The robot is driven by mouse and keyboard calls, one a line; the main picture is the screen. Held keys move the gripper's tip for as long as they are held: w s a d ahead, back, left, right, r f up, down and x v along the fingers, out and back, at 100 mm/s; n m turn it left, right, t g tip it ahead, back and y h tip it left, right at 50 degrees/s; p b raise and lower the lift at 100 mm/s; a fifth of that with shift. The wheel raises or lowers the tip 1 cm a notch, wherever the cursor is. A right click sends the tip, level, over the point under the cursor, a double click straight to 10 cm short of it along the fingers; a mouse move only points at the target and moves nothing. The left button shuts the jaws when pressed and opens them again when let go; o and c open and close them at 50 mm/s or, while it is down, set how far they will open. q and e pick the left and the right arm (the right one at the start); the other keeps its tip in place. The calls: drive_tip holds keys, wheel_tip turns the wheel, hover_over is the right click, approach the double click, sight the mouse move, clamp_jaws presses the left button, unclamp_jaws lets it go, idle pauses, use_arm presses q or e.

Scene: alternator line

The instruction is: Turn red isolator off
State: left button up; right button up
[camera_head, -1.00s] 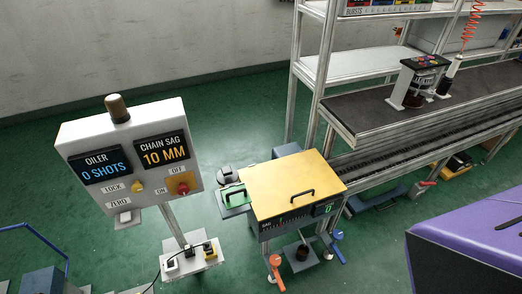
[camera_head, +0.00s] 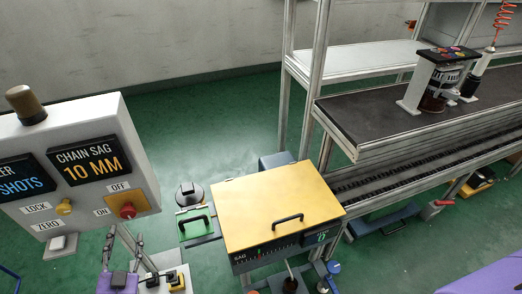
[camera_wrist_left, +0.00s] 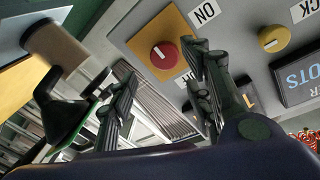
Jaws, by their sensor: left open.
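The red isolator knob (camera_head: 127,210) sits on a yellow plate at the lower right of the grey control panel (camera_head: 60,150), with an ON label to its left and an OFF label above it. In the left wrist view the red knob (camera_wrist_left: 163,54) shows a short white mark, slanted in the picture. My left gripper (camera_head: 123,240) is below the knob in the head view, open and empty, fingers pointing up. In the wrist view its fingers (camera_wrist_left: 163,70) stand either side of the knob's lower area, apparently short of it. The right finger partly hides a label. My right gripper is out of view.
A yellow lock knob (camera_head: 64,207) is left of the isolator, with a brown beacon (camera_head: 25,104) on top of the panel. Green floor lies behind.

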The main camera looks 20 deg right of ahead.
sight(129, 215)
use_arm(q)
drive_tip(key=w, duration=0.5)
drive_tip(key=w+d, duration=0.1)
drive_tip(key=w, duration=0.1)
drive_tip(key=shift+w+d+r, duration=0.1)
drive_tip(key=shift+w, duration=0.2)
drive_tip(key=c, duration=1.1)
